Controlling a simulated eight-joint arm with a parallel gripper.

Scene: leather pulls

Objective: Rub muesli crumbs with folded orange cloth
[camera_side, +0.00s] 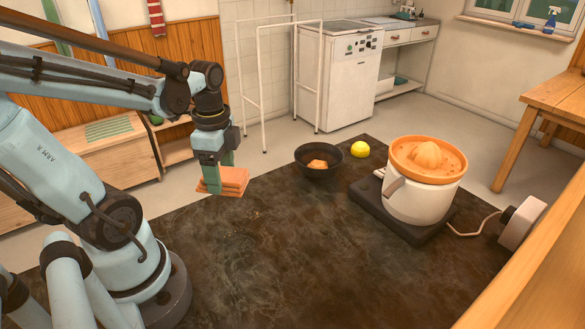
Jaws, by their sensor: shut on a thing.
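The folded orange cloth (236,181) is a small layered stack with visible fold edges. My gripper (220,180), with green fingers, is shut on it near the left end of the dark marbled worktop (270,265). I cannot tell whether the cloth touches the surface or is held just above it. A few tiny pale specks, perhaps the muesli crumbs (257,212), lie on the worktop just right of and nearer than the cloth. They are too small to make out clearly.
A dark bowl (331,157) with an orange piece inside stands at the back, with a yellow lemon-like ball (360,150) beside it. A white juicer with an orange top (424,190) stands on a dark base at the right, with a cord. The front middle is clear.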

